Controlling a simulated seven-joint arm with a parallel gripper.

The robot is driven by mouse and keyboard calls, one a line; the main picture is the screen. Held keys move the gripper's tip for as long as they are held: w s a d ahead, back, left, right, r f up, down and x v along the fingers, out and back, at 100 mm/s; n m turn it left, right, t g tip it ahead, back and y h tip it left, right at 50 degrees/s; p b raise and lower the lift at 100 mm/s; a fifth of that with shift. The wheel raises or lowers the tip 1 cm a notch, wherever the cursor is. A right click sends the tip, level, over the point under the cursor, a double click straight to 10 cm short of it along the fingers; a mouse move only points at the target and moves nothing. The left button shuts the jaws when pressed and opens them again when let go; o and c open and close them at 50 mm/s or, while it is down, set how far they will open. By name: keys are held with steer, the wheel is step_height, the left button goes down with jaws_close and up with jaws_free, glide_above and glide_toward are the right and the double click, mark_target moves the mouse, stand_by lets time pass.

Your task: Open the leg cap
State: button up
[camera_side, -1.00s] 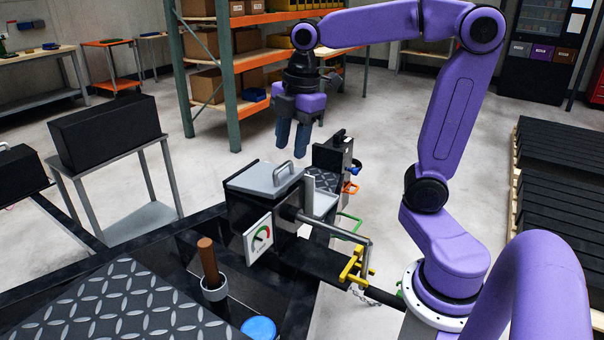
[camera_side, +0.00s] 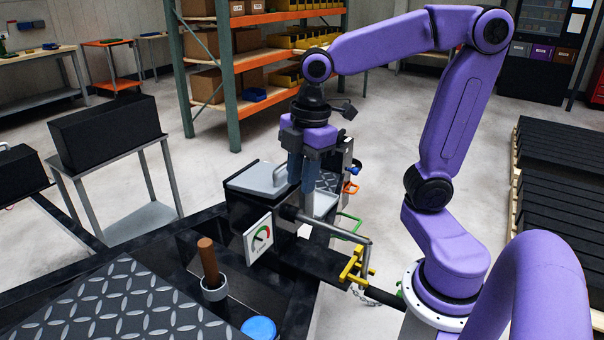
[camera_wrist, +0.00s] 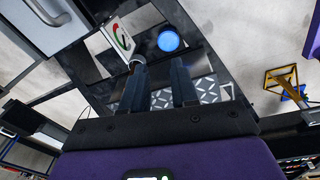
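No part is marked as the leg cap, so I cannot tell which it is. A round blue cap (camera_side: 259,328) sits low at the front of the trailer frame; it also shows in the wrist view (camera_wrist: 168,40), beyond my fingertips. A grey lid with a bar handle (camera_side: 262,180) lies closed on a black box, and it shows at the upper left of the wrist view (camera_wrist: 42,18). My gripper (camera_side: 301,188) points down just right of the grey lid, in front of it from this camera. Its two dark fingers (camera_wrist: 158,64) are apart with nothing between them.
A dial plate (camera_side: 258,237) is on the box front. A brown rod stands in a grey cup (camera_side: 214,290) left of it. A yellow handle (camera_side: 354,268) and a green handle (camera_side: 340,230) stick out to the right. Diamond plate (camera_side: 125,310) covers the front left.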

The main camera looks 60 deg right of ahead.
steer(key=shift+f, duration=0.1)
jaws_close()
steer(key=w+d+f+m+t+y, duration=0.1)
steer(key=w+f+m+y, duration=0.45)
steer(key=m, duration=0.85)
steer(key=d+f+m+t+y, duration=0.1)
steer(key=f+m+y, duration=0.2)
steer(key=m+y, duration=0.8)
steer(key=s+d+f+m+t+h, duration=0.1)
steer(key=s+d+m+t+h, duration=0.2)
steer(key=d+m+t+h, duration=0.75)
steer(key=s+d+f+m+t+h, duration=0.1)
steer(key=s+d+m+t+h, duration=0.35)
steer(key=m, duration=1.15)
steer(key=w+a+h, duration=0.2)
steer(key=w, duration=0.9)
steer(key=shift+w+a+r+t, duration=0.2)
steer(key=shift+w+t, duration=0.1)
steer(key=shift+w, duration=0.1)
